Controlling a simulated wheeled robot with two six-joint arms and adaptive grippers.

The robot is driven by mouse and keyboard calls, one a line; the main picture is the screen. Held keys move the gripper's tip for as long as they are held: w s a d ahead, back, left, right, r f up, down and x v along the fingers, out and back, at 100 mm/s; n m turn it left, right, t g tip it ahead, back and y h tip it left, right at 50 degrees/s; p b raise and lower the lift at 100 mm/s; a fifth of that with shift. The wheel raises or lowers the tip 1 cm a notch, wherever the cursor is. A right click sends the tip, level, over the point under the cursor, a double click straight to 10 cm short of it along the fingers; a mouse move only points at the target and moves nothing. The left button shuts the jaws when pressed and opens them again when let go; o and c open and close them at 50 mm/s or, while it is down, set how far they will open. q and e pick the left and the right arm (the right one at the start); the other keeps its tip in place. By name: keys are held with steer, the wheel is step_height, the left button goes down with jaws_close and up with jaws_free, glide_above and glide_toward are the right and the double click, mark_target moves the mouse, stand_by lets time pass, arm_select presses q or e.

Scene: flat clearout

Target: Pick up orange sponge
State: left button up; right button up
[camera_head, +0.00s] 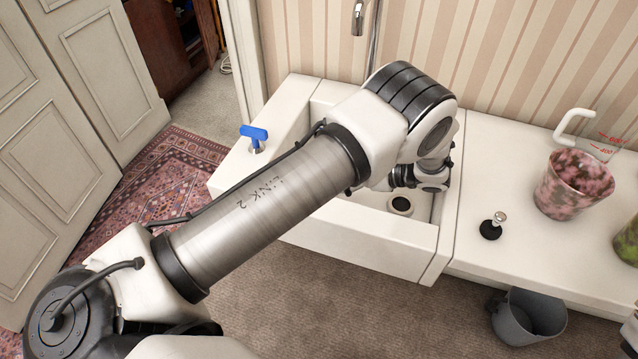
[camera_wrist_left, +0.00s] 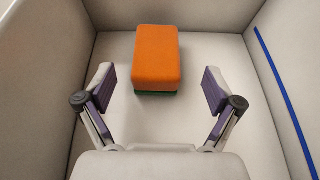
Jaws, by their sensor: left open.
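An orange sponge (camera_wrist_left: 158,58) with a green underside lies on the floor of the white sink in the left wrist view. My left gripper (camera_wrist_left: 159,92) is open, with one finger on each side and the sponge just ahead between and beyond the fingertips. The fingers do not touch the sponge. In the head view my left arm reaches down into the white sink (camera_head: 300,235), and the arm hides the sponge and the gripper's fingers.
The sink walls (camera_wrist_left: 40,90) stand close around the gripper, with a blue strip (camera_wrist_left: 285,95) on the right. A blue tap handle (camera_head: 254,132) is on the sink's left rim. On the counter are a mottled pink pot (camera_head: 572,185) and a black stopper (camera_head: 491,229). A grey bucket (camera_head: 527,318) stands below.

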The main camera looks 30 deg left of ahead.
arm_select(q)
steer(key=x, duration=0.2)
steer(key=p+x, duration=0.1)
steer(key=x, duration=0.1)
steer(key=p+x, duration=0.1)
steer(key=x, duration=0.1)
steer(key=shift+s+a+r, duration=0.2)
steer(key=shift+s+a, duration=0.1)
steer(key=shift+a, duration=0.05)
steer(key=shift+a+f, duration=0.2)
steer(key=c, duration=1.2)
